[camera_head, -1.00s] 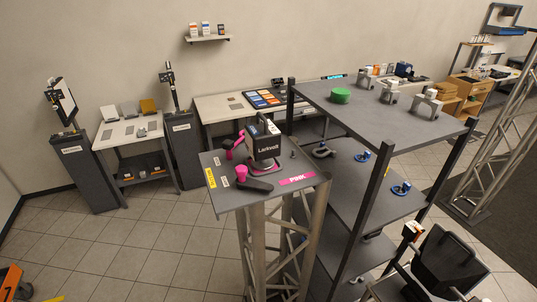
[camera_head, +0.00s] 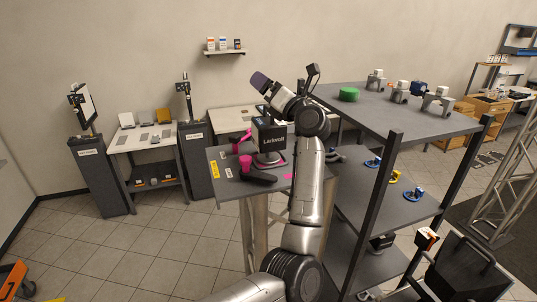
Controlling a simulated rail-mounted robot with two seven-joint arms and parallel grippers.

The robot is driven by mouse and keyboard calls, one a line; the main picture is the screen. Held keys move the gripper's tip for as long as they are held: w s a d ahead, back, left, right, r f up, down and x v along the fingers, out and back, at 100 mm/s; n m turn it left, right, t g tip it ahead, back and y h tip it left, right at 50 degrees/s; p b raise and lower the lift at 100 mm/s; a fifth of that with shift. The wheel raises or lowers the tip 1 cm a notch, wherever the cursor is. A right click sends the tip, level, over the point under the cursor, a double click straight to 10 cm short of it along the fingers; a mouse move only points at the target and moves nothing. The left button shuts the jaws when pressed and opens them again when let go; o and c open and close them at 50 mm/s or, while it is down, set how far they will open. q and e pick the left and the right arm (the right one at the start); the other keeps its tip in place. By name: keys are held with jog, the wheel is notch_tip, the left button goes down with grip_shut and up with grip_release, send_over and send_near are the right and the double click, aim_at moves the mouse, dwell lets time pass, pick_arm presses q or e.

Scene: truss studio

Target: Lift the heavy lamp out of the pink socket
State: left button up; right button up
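The lamp (camera_head: 272,137) is a dark block with a white "Larkwell" label. It stands upright over the round pink socket (camera_head: 268,163) on a grey stand top (camera_head: 230,187). I cannot tell whether its base is still seated. A pink knob (camera_head: 245,161) and a black lever (camera_head: 262,178) lie in front of it. My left arm rises in front of the stand and bends left above the lamp, hiding its upper right part.
A tall dark rack (camera_head: 395,112) stands close on the right, with a green round object (camera_head: 349,94) on top and blue rings on a lower shelf. A low table (camera_head: 143,138) and dark pedestals are behind left. The tiled floor at front left is mostly clear.

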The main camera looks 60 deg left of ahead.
pick_arm(q)
jog(key=a+n+h, duration=0.2)
jog(key=h, duration=0.2)
jog(key=t+h+b, duration=0.3)
jog(key=t+h, duration=0.1)
jog(key=h, duration=0.7)
send_near(270, 122)
jog(key=a+f, duration=0.1)
jog(key=a+f+p, duration=0.1)
jog(key=shift+w+a+f+n, duration=0.2)
jog(key=shift+a+f+n, duration=0.15)
jog(key=shift+a+n, duration=0.05)
jog(key=shift+a+f+p, duration=0.35)
jog(key=shift+f+p, duration=0.05)
jog(key=shift+p, duration=0.15)
jog(key=p+x, duration=0.1)
jog(key=x, duration=0.2)
jog(key=shift+f, duration=0.1)
jog(key=shift+w+a+f, duration=0.15)
jog(key=shift+a+f, duration=0.15)
jog(key=shift+f, duration=0.2)
pick_arm(e)
jog(key=shift+s, duration=0.1)
